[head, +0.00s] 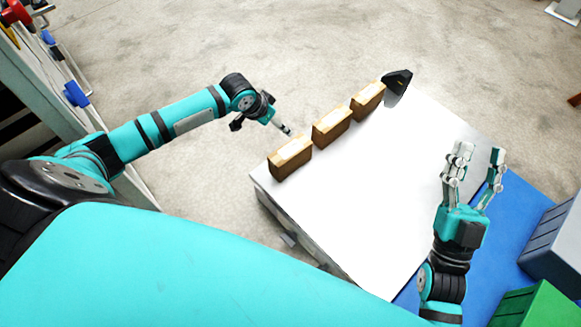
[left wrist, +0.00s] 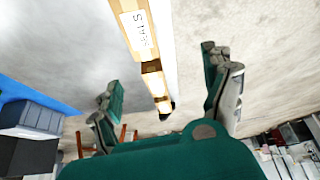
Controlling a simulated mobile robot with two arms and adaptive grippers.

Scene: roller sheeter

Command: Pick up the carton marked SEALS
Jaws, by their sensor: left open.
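Three brown cartons with pale tops stand in a row along the left edge of a white-topped table (head: 385,190). The carton marked SEALS (left wrist: 140,32) is the closest one in the left wrist view, its label readable. It matches the front-left carton (head: 290,158) in the head view. The middle carton (head: 332,125) and far carton (head: 368,97) show no readable marking. My left gripper (head: 286,130) is open and empty, just off the table's left side beside the row, apart from the cartons. My right gripper (head: 478,153) is open and empty over the table's right side.
A black object (head: 397,82) stands at the far end of the row. A green crate (head: 540,306) and a grey crate (head: 556,240) are at the right by a blue mat (head: 515,215). A rack with blue handles (head: 75,93) is at the left. The tabletop's middle is clear.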

